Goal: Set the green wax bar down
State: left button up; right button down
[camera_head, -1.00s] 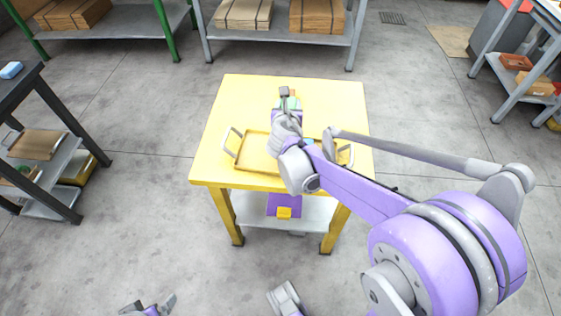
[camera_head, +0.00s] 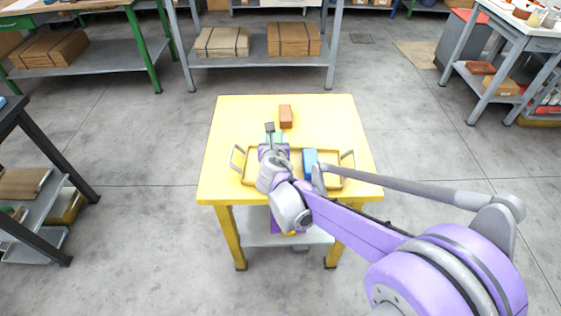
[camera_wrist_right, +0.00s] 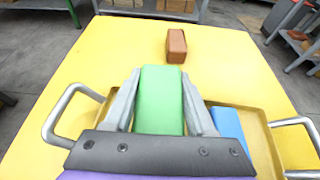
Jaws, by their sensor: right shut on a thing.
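My right gripper (camera_head: 272,135) is shut on the green wax bar (camera_wrist_right: 160,100), which sits between its two fingers in the right wrist view. In the head view only a little of the green bar (camera_head: 278,138) shows beside the gripper. The gripper is over the yellow table (camera_head: 232,120), at the far side of a yellow tray (camera_head: 335,150) with metal handles. I cannot tell whether the bar touches the table or tray. My left gripper is not in view.
A blue bar (camera_head: 310,158) lies in the tray, right of the gripper. A brown bar (camera_head: 286,116) stands on the table beyond the tray. The tabletop around the brown bar is clear. Shelves with cardboard stacks (camera_head: 294,39) stand behind, across open floor.

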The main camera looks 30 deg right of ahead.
jog(key=shift+f+b, duration=0.95)
jog(key=shift+f, duration=2.5)
jog(key=shift+f, duration=0.2)
jog(key=shift+c, duration=1.1)
grip_release()
jog(key=shift+r, duration=0.1)
